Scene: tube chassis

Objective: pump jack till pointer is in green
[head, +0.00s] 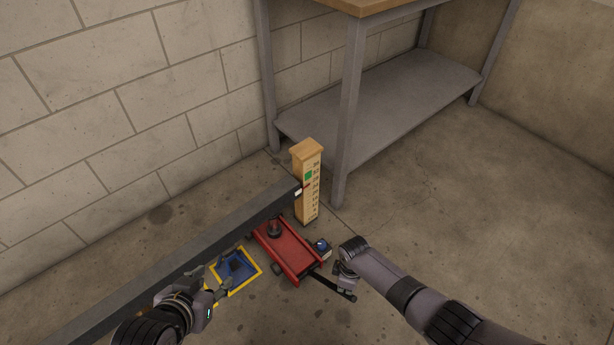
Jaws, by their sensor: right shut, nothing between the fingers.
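The red jack (288,251) sits on the floor under the end of a long dark beam (200,254). Its black handle (330,286) slopes down to the right. A wooden post (308,200) with a number scale stands behind the jack and bears a green patch (308,175). A small red and white pointer (299,191) at the beam's end is a little below the green patch. My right gripper (345,286) is shut and empty, close to the handle; contact is unclear. My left gripper (222,279) is open over the blue floor square, left of the jack.
A yellow-edged blue square (236,268) lies on the floor left of the jack. A metal workbench (385,105) with a low shelf stands behind the post. A block wall (120,110) runs along the left. The floor to the right is clear.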

